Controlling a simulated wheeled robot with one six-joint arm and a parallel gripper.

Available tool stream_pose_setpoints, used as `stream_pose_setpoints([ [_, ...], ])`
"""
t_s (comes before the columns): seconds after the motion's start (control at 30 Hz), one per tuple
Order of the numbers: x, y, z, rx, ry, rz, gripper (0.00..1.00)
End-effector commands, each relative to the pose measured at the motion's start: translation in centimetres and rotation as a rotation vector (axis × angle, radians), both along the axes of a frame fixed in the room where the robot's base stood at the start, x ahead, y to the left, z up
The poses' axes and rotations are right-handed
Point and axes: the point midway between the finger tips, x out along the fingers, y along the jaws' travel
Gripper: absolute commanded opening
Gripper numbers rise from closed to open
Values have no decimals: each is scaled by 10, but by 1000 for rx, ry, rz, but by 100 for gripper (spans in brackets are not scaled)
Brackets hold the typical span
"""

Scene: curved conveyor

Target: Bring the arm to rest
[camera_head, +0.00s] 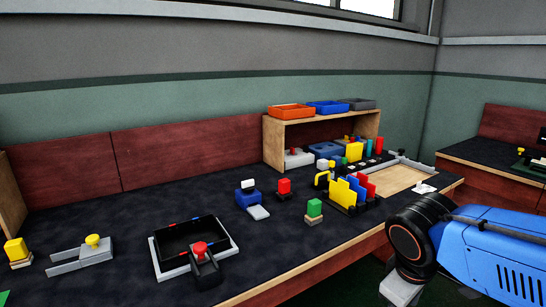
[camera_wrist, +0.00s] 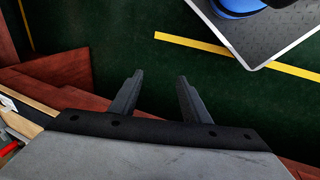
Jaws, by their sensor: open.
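My gripper (camera_wrist: 160,77) shows in the wrist view with its two dark fingers apart and nothing between them. It points down over the dark green floor (camera_wrist: 110,35), clear of any object. In the head view my blue arm comes in from the lower right, beyond the front edge of the dark bench (camera_head: 125,212). The fingers cannot be made out in the head view.
A wooden edge shows at the left of the wrist view. Open floor lies below the fingers.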

Motion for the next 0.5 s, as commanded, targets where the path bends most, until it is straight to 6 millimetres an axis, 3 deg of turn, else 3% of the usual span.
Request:
stream_pose_setpoints([
  [0.3, -24, -15, 1, 247, -155, -346, 43],
  [0.5, -30, -17, 3, 340, -224, -477, 43],
])
